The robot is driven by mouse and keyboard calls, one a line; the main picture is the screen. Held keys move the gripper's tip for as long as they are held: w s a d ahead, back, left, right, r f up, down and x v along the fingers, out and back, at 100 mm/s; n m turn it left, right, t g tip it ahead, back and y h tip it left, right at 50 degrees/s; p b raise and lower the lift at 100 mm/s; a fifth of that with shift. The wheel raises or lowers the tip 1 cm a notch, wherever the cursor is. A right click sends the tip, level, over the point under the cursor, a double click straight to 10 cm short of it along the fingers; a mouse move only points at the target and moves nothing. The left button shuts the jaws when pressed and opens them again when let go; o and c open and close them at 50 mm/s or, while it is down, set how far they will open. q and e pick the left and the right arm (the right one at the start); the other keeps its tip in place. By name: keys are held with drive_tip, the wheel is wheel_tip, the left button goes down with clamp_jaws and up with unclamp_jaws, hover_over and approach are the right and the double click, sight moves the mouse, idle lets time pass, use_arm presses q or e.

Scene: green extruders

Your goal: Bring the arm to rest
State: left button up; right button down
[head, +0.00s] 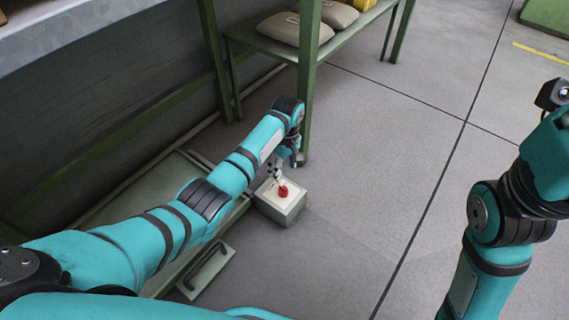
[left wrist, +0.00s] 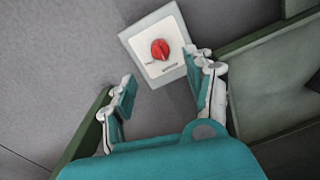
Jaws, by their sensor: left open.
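My left arm reaches from the lower left to the middle of the head view. Its gripper (head: 284,170) is over a small light box (head: 281,208) with a red knob (head: 284,190) on top. In the left wrist view the gripper (left wrist: 165,95) is open, with its two fingers apart and nothing between them. The red knob (left wrist: 160,49) on the box's pale face (left wrist: 143,38) lies beyond the fingertips, and the right finger overlaps the box's edge in the picture. My right arm is folded at the right edge of the head view; its gripper fingers are not visible.
A green-framed shelf (head: 345,32) holding beige sacks (head: 284,28) stands behind the box, its post (head: 308,80) close to my left wrist. A low green bench (head: 180,190) is beside the left arm. Grey floor (head: 380,150) is clear between the arms.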

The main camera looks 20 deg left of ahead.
use_arm(q)
drive_tip(key=shift+r, duration=0.75)
drive_tip(key=shift+w, duration=0.1)
